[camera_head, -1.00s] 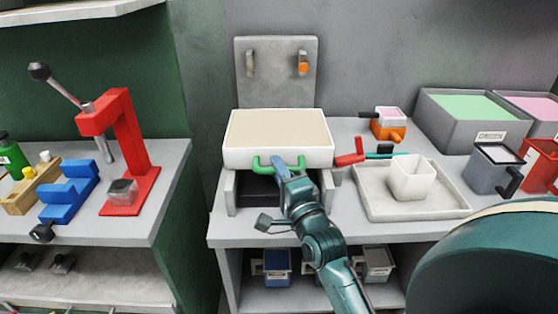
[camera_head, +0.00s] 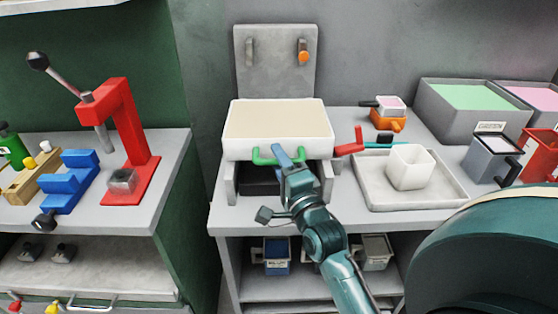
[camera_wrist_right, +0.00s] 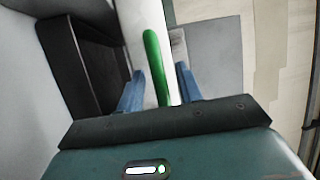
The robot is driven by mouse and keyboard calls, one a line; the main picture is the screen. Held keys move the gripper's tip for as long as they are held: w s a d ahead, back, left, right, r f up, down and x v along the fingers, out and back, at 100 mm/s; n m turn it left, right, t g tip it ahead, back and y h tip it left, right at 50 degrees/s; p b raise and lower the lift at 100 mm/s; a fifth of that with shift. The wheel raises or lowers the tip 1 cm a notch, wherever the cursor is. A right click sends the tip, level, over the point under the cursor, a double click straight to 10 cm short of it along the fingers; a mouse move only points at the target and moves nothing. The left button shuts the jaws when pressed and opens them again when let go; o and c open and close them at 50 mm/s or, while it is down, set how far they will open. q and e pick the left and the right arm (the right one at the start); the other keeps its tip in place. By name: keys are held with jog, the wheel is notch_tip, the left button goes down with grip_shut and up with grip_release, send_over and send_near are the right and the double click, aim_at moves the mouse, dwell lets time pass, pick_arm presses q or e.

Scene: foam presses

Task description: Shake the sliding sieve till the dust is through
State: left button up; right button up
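The sliding sieve (camera_head: 240,149) is a white tray with a pale beige fill, seated on a grey frame at the back of the middle table. Its green handle (camera_head: 262,157) is on the front face. My right gripper (camera_head: 279,152) is at this handle. In the right wrist view the green handle (camera_wrist_right: 156,62) runs between the two blue fingers (camera_wrist_right: 160,85), with visible gaps beside it, so the gripper looks open around it. How much of the fill is dust cannot be told. A dark opening (camera_head: 258,180) lies under the sieve. My left gripper is not in view.
Right of the sieve are a red lever (camera_head: 352,145), a shallow tray (camera_head: 440,191) with a white cup (camera_head: 410,167), and a grey bin of green foam (camera_head: 435,118). A red press (camera_head: 125,125) stands on the left table. A backplate (camera_head: 274,75) rises behind.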

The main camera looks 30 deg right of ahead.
jog(key=v, duration=0.7)
jog(key=shift+s, duration=0.1)
jog(key=shift+c, duration=0.4)
